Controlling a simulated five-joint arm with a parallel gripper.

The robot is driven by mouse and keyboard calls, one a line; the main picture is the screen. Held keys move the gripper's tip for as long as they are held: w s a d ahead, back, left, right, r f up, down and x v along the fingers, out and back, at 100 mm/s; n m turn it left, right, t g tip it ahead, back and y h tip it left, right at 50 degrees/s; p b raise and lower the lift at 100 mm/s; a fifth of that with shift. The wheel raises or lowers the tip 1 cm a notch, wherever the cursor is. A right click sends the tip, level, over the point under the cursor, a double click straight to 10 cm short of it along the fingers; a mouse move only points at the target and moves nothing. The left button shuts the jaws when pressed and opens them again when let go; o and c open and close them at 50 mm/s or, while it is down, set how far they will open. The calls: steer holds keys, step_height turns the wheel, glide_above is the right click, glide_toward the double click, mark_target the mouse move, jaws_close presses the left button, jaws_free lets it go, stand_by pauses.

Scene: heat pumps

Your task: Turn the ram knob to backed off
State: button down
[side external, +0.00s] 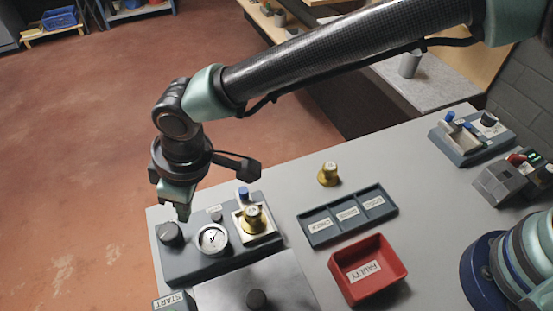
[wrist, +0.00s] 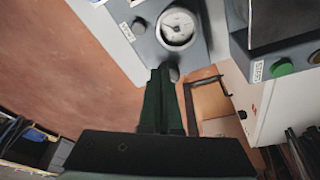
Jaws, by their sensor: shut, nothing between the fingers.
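A dark round knob (side external: 170,234) stands at the left end of a grey panel (side external: 190,262), beside a round white gauge (side external: 212,239). My gripper (side external: 183,214) is shut and empty, pointing down just above and beside this knob. In the wrist view my gripper's fingertips (wrist: 162,70) partly hide the knob (wrist: 174,74), and I cannot tell whether they touch it. A second, smaller dark knob (wrist: 140,24) is on the same panel by a small label.
A brass part (side external: 254,219) sits in a fixture on the panel, with a blue knob (side external: 243,193) behind. Another brass part (side external: 328,174) stands beside a divided tray (side external: 384,210). A red FAULTY bin (side external: 400,268) and a START box (side external: 172,301) are nearer.

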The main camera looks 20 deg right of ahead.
mark_target(170, 234)
step_height(170, 234, up, 2)
steer(key=shift+r, duration=0.1)
steer(key=shift+s+a+f, duration=0.3)
steer(key=shift+s+f, duration=0.1)
steer(key=shift+f, duration=0.65)
steer(key=shift+s+a+f, duration=0.25)
steer(key=shift+s+f, duration=0.2)
steer(key=shift+f, duration=0.55)
steer(key=shift+s+a+f, duration=0.3)
steer(key=shift+s+f, duration=0.1)
steer(key=shift+f, duration=0.65)
steer(key=shift+w+a, duration=0.2)
steer(key=shift+w, duration=0.05)
